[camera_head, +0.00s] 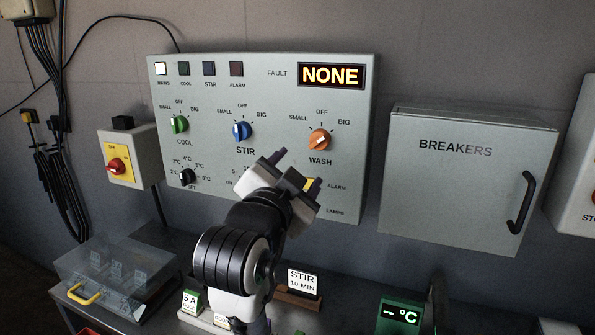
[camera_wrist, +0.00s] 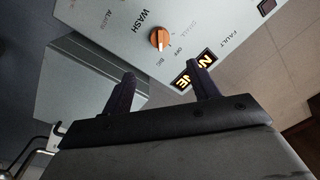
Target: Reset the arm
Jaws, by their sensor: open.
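My gripper (camera_head: 294,171) is open and empty in the head view, in front of the lower middle of the grey control panel (camera_head: 270,90). My arm rises from the bottom middle and hides part of the panel's lower dials. In the wrist view the two dark fingers of my gripper (camera_wrist: 163,88) stand apart with nothing between them. Beyond them are the orange WASH knob (camera_wrist: 158,39) and the lit fault display (camera_wrist: 192,76), partly covered by a finger. In the head view the fault display (camera_head: 331,75) reads NONE. The green COOL knob (camera_head: 180,125) and blue STIR knob (camera_head: 242,131) are left of the WASH knob.
A closed BREAKERS box (camera_head: 460,185) hangs at the right. A red rotary switch (camera_head: 117,166) on a yellow plate is at the left. Below are a clear box with a yellow handle (camera_head: 85,294), a STIR 10 MIN card (camera_head: 302,281) and a green temperature display (camera_head: 400,314).

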